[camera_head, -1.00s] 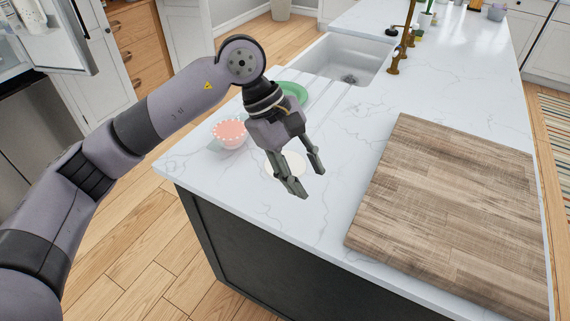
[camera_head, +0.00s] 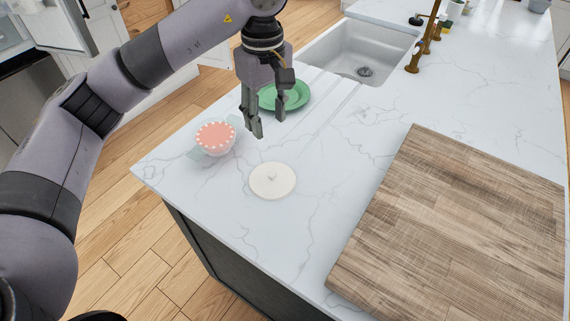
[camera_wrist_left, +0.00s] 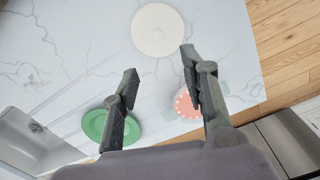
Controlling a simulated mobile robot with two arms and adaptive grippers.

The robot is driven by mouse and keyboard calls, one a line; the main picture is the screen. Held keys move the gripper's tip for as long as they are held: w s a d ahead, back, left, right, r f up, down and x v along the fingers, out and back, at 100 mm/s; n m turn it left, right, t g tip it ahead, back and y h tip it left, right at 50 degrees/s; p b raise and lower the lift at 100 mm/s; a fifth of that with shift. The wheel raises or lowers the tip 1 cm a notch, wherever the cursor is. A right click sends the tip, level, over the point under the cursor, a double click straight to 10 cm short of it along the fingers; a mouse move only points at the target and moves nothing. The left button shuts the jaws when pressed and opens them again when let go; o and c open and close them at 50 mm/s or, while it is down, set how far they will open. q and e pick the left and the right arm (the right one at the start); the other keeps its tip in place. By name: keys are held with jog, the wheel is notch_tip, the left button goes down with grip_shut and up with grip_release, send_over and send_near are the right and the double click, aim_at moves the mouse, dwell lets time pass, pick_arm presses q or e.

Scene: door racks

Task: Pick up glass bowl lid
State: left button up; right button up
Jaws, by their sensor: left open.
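A round off-white lid (camera_head: 272,180) with a small knob lies flat on the white marble counter; it also shows at the top of the left wrist view (camera_wrist_left: 160,30). My left gripper (camera_head: 268,130) is open and empty, above the counter and beyond the lid in the head view, apart from it. In the left wrist view its two fingers (camera_wrist_left: 158,60) are spread, with the lid ahead of the tips. A bowl with a pink, white-dotted top (camera_head: 216,138) stands left of the lid. My right gripper is not in view.
A green plate (camera_head: 284,97) lies behind the gripper, near the sink (camera_head: 359,50). A large wooden board (camera_head: 460,230) covers the right side of the counter. The counter between lid and board is clear. Brass taps (camera_head: 424,42) stand beside the sink.

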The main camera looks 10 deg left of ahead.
pick_arm(q)
notch_tip(320, 180, down, 2)
jog(key=p, duration=0.2)
send_near(272, 173)
jog(key=shift+s+a+f, duration=0.1)
jog(key=shift+s+a, duration=0.05)
jog(key=shift+s, duration=0.35)
jog(key=f, duration=0.3)
jog(key=shift+w+f+p, duration=0.2)
jog(key=shift+p, duration=0.1)
jog(key=shift+f, duration=0.15)
jog(key=shift+f+p, duration=0.3)
jog(key=shift+p, duration=0.05)
jog(key=f, duration=0.1)
jog(key=f+p, duration=0.1)
jog(key=f, duration=0.1)
jog(key=shift+w+d+f+p, duration=0.2)
jog(key=shift+w+f+p, duration=0.05)
jog(key=shift+f+p, duration=0.15)
jog(key=shift+f, duration=0.4)
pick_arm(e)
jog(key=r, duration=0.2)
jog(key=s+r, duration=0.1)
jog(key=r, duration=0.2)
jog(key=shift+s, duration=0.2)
